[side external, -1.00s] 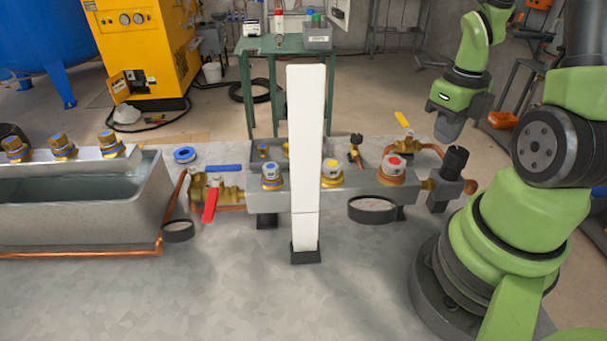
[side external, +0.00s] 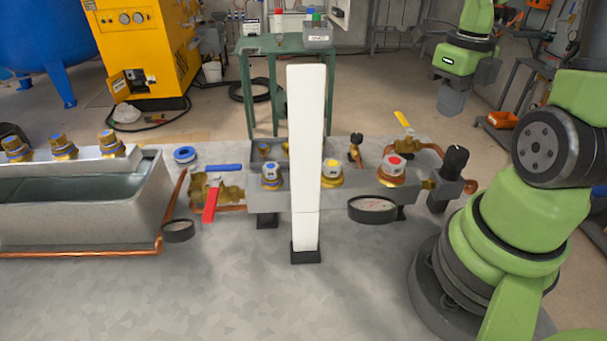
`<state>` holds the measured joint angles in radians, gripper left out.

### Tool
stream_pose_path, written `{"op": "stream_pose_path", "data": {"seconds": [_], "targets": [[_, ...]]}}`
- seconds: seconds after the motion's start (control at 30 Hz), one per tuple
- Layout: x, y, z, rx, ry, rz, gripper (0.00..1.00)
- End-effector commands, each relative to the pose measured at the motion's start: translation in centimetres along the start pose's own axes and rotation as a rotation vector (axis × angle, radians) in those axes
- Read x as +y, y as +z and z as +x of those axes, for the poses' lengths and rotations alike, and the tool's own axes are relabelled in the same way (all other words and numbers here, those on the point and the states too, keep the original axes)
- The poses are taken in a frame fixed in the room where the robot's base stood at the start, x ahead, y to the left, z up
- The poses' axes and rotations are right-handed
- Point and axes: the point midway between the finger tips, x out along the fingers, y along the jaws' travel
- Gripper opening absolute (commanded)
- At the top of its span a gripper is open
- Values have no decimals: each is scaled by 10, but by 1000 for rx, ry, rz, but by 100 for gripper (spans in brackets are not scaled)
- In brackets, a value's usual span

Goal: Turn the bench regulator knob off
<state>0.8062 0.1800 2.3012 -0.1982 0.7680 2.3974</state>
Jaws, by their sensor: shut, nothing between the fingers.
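A black knob (side external: 456,159) tops the regulator-like fitting at the right end of the grey manifold, with a small pale mark on its top. A smaller black knob (side external: 356,138) stands further back on a brass fitting. The frames carry no label saying which is the bench regulator. My gripper (side external: 451,110) points down, shut and empty, above and behind the larger knob in this view, apart from it. Its fingertips are small and dark here.
A white upright post (side external: 306,150) hides part of the grey manifold (side external: 268,200). A water tank (side external: 150,215) sits left.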

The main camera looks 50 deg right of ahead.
Motion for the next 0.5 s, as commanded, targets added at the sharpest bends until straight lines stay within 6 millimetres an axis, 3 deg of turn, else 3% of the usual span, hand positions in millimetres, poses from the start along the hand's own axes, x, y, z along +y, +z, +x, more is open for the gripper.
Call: {"op": "stream_pose_path", "data": {"seconds": [0.37, 0.5], "targets": [[-4, -7, -10, -2, -2, 1, 0], [-3, -7, -2, 4, 2, -1, 0]]}}
